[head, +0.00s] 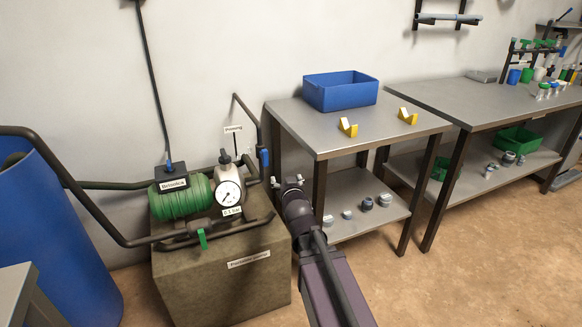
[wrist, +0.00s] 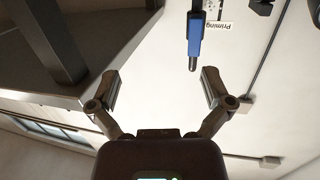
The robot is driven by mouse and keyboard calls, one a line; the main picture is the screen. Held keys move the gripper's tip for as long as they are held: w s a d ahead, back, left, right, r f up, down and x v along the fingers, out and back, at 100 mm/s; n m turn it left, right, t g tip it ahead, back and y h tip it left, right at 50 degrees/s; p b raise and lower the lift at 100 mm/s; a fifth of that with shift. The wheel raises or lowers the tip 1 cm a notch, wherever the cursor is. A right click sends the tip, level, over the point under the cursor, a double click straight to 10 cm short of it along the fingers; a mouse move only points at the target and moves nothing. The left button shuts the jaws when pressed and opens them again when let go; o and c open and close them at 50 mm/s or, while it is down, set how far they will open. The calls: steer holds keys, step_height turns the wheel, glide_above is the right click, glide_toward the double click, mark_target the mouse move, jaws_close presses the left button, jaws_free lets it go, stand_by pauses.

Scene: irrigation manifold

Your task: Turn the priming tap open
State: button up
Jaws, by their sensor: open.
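The priming tap's blue lever (head: 263,158) sits on the dark pipe at the right of the pump, near the small Priming sign (head: 233,128). My gripper (head: 287,181) is open and empty, a little below and to the right of the lever. In the wrist view the blue lever (wrist: 194,38) is at the upper middle, its dark tip towards my gripper (wrist: 160,82). It lies beyond the fingertips, nearer the right finger, and appears apart from both. The Priming sign (wrist: 217,28) shows beside it, upside down.
The green pump (head: 182,198), a pressure gauge (head: 229,194) and a green-handled valve (head: 202,240) sit on a block (head: 225,285). A blue barrel (head: 55,240) stands left. A steel bench (head: 375,128) with a blue bin (head: 340,92) stands close right of my gripper.

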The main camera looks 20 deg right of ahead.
steer(key=s+a+r+g+p, duration=0.3)
steer(key=s+r+g+p, duration=0.9)
steer(key=p, duration=1.5)
steer(key=shift+s+n+g+y+p, duration=0.3)
steer(key=shift+s+g, duration=0.5)
steer(key=shift+s, duration=1)
steer(key=shift+r, duration=0.1)
steer(key=s+a+r+g+p, duration=0.1)
steer(key=s+r+g+p, duration=0.2)
steer(key=s+r+p, duration=0.2)
steer(key=shift+s+a+r+n+y+p, duration=0.35)
steer(key=shift+r+n+y+p, duration=0.1)
steer(key=shift+p, duration=0.35)
